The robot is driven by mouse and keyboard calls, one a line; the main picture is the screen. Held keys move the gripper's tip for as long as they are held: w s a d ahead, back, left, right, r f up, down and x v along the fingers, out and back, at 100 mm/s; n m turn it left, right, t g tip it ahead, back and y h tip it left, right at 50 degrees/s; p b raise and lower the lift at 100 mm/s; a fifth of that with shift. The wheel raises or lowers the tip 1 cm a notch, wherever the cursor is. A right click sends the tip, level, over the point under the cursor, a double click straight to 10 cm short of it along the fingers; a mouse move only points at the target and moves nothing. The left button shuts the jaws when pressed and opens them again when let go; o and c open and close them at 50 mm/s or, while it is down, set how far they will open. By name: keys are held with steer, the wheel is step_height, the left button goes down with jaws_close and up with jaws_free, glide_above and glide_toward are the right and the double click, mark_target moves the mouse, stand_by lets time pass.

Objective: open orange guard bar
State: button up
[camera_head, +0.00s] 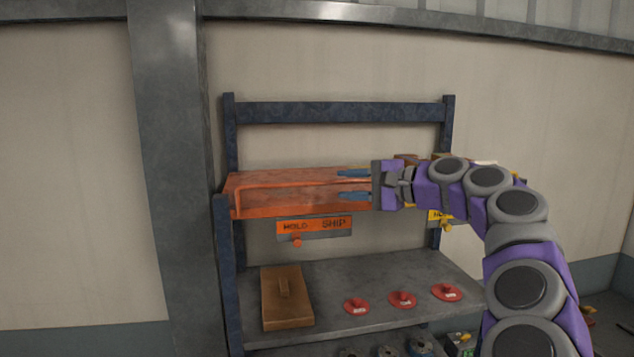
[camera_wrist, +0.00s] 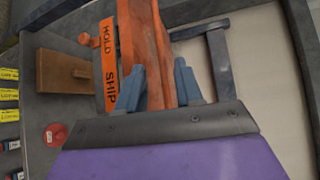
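The orange guard bar (camera_head: 290,185) runs across the front of an orange bay (camera_head: 262,207) on the upper level of a blue-framed rack. Its left end bends down near the left post. My gripper (camera_head: 338,184) reaches in from the right, its two blue fingers spread above and below the bar's right part. In the wrist view the gripper (camera_wrist: 157,68) has its fingers apart, with orange surfaces (camera_wrist: 150,35) between and beyond them. I see no clear grip on the bar; contact cannot be told. My arm hides the bar's right end.
An orange HOLD/SHIP plate (camera_head: 313,226) with an orange knob (camera_head: 296,240) sits below the bay. The shelf (camera_head: 375,272) below holds a brown lidded block (camera_head: 287,298) and red discs (camera_head: 402,299). A blue post (camera_head: 225,270) stands left. A yellow label (camera_head: 434,215) is partly hidden.

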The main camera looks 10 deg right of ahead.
mark_target(317, 184)
steer(key=p+x, duration=0.1)
steer(key=x, duration=0.7)
steer(key=shift+w+a, duration=0.2)
steer(key=shift+c, duration=0.2)
steer(key=shift+f, duration=0.1)
jaws_close()
